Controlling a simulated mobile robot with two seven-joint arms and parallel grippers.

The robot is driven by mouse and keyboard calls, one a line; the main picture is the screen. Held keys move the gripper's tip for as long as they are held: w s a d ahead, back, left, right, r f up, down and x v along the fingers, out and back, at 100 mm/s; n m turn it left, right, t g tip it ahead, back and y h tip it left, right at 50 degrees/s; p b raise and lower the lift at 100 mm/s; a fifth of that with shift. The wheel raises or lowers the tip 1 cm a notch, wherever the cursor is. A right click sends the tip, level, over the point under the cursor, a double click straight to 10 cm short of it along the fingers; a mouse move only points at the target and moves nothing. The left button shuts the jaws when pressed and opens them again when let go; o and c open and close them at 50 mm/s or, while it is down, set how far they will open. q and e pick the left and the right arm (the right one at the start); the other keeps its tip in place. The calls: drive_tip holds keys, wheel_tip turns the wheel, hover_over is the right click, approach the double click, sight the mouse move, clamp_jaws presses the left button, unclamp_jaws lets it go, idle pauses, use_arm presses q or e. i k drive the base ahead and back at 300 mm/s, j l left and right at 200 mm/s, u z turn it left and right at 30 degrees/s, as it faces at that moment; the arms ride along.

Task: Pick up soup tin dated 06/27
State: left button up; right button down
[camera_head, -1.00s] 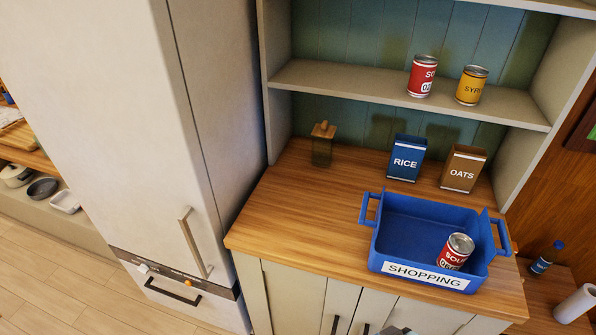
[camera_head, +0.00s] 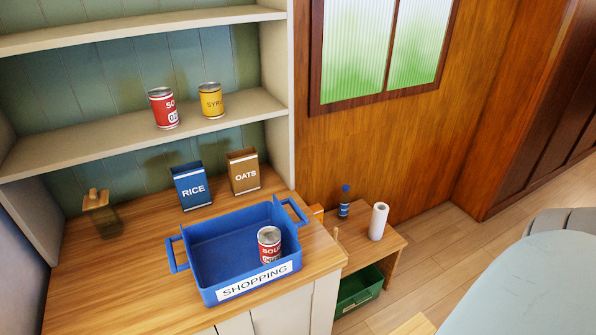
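A red soup tin (camera_head: 269,245) with a white date band stands upright inside the blue SHOPPING basket, near its front right corner. Its date is too small to read fully. Another red soup tin (camera_head: 164,108) stands on the shelf, turned so its label shows only in part; its date is also not readable in full. The blue basket (camera_head: 205,277) sits on the wooden counter. Neither of my grippers is in view.
On the shelf a yellow syrup tin (camera_head: 211,100) stands beside the soup tin. A rice box (camera_head: 190,186), an oats box (camera_head: 243,171) and a glass jar (camera_head: 103,214) stand behind the basket. A low side table (camera_head: 354,245) and a pale round table (camera_head: 535,290) are to the right.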

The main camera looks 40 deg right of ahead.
sight(269, 237)
drive_tip(key=z, duration=1.05)
